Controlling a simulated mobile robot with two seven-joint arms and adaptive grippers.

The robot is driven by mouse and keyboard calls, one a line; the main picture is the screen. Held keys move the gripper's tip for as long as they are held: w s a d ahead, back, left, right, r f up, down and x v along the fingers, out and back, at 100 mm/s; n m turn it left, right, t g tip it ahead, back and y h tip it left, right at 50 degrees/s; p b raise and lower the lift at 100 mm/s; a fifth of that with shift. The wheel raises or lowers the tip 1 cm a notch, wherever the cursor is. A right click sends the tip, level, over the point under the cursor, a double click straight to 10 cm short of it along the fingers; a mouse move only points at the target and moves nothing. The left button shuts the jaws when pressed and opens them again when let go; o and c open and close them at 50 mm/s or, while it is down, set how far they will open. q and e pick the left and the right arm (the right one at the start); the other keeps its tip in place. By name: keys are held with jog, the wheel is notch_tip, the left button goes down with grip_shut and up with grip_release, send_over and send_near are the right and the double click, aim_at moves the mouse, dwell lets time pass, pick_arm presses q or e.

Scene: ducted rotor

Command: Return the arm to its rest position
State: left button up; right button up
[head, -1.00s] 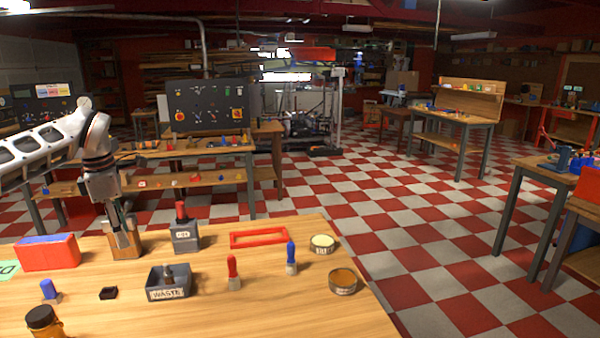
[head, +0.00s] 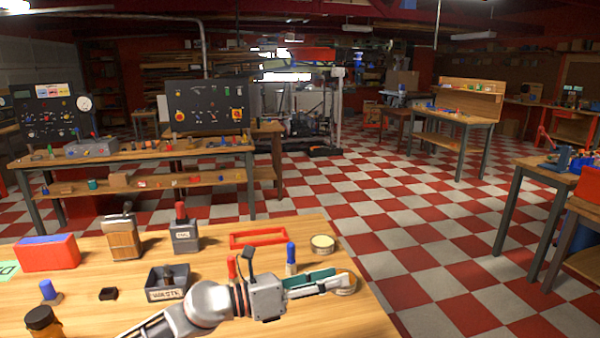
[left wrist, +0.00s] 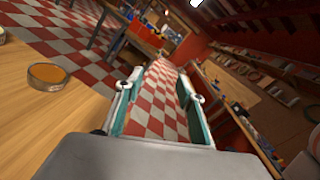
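My left arm crosses the front of the workbench (head: 90,310), and my left gripper (head: 335,279) lies low at its right side, pointing right. In the left wrist view the two teal-padded fingers of the left gripper (left wrist: 160,85) stand apart with only the checkered floor between them, so it is open and empty. A wooden block (head: 123,240) with a metal piece at its top stands at the back left of the bench, clear of the gripper. The arm partly hides a red marker-like object (head: 232,266) and a round tin (head: 345,291). My right gripper is in neither view.
On the bench are a grey box with a red top piece (head: 184,236), a waste tray (head: 166,294), a red frame (head: 258,238), a blue-topped object (head: 291,258) and a pale tin (head: 322,244). A red box (head: 48,254) stands left. Checkered floor lies right.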

pick_arm(q)
jog(key=w+a+r+n+t+y, duration=0.1)
jog(key=a+r+n+t+y, duration=0.3)
jog(key=a+n+t, duration=1)
jog(key=s+a+f+n+g+y, duration=0.2)
jog(key=s+a+f+n+y, duration=0.1)
jog(key=a+f+n+y, duration=0.9)
jog(key=s+a+f+n+g+y, duration=0.3)
jog(key=s+a+f+n+g, duration=0.35)
jog(key=s, duration=0.55)
jog(key=s+a+f+n+g+y, duration=0.3)
jog(key=s+a+f+n+g, duration=0.15)
jog(key=s+a+f, duration=0.5)
jog(key=s+d+f+n+t+h+b, duration=0.1)
jog(key=d+f+n+t+h+b, duration=0.2)
jog(key=d+f, duration=1.2)
jog(key=shift+s+d+f+n+t+h+b, duration=0.35)
jog(key=shift+f+h+b, duration=1.1)
jog(key=shift+f+h, duration=0.8)
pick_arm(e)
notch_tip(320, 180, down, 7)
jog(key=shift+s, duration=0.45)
pick_arm(q)
jog(key=shift+r, duration=0.1)
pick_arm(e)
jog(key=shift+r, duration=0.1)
